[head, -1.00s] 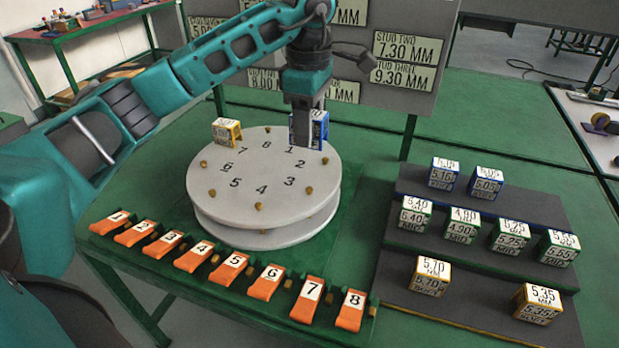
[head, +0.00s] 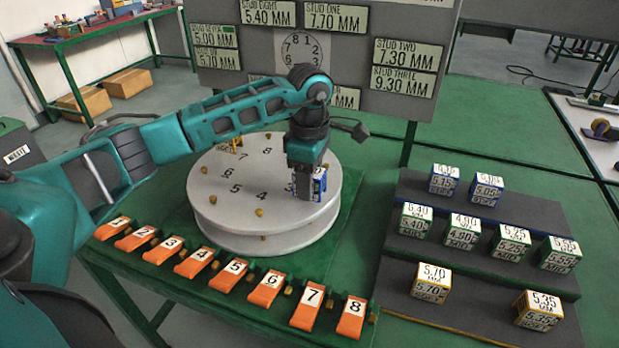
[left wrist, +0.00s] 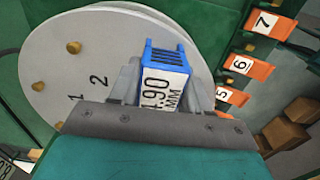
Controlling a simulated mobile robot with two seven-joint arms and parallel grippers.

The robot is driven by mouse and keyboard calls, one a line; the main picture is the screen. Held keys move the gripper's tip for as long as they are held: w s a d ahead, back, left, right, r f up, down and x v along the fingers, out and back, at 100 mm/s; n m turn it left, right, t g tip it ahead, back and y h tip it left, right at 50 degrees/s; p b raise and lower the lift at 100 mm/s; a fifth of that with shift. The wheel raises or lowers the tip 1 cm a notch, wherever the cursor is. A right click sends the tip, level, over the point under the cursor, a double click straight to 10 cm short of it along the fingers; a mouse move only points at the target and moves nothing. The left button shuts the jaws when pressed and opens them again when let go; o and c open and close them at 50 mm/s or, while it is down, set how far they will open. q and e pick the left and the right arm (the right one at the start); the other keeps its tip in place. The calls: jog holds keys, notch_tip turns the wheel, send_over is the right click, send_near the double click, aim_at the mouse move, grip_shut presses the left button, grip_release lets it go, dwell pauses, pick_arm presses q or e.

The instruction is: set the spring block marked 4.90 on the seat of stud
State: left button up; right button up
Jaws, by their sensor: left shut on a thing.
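My left gripper (head: 307,186) is shut on a blue-framed spring block (head: 319,182) over the right edge of the round grey disc (head: 215,208), beside the number 3. In the left wrist view the block (left wrist: 168,84) sits between the two fingers, and its white label reads 4.90 MM. I cannot tell whether its lower end touches the disc. The disc carries numbers and brass studs around its rim; the gripper and block hide the part by 2 and 3. A green-framed block also marked 4.90 (head: 462,231) stands on the dark stepped rack. My right gripper is out of view.
Orange numbered tags (head: 194,263) line the table's front edge. The stepped rack (head: 400,275) at right holds several blocks. A grey board (head: 425,105) with stud readings stands behind.

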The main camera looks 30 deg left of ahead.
pick_arm(q)
jog(key=shift+f+b, duration=0.5)
jog(key=shift+f, duration=0.1)
jog(key=o, duration=1.3)
jog(key=shift+r+p, duration=0.55)
jog(key=shift+r, duration=0.05)
notch_tip(320, 180, up, 12)
jog(key=shift+r, duration=0.1)
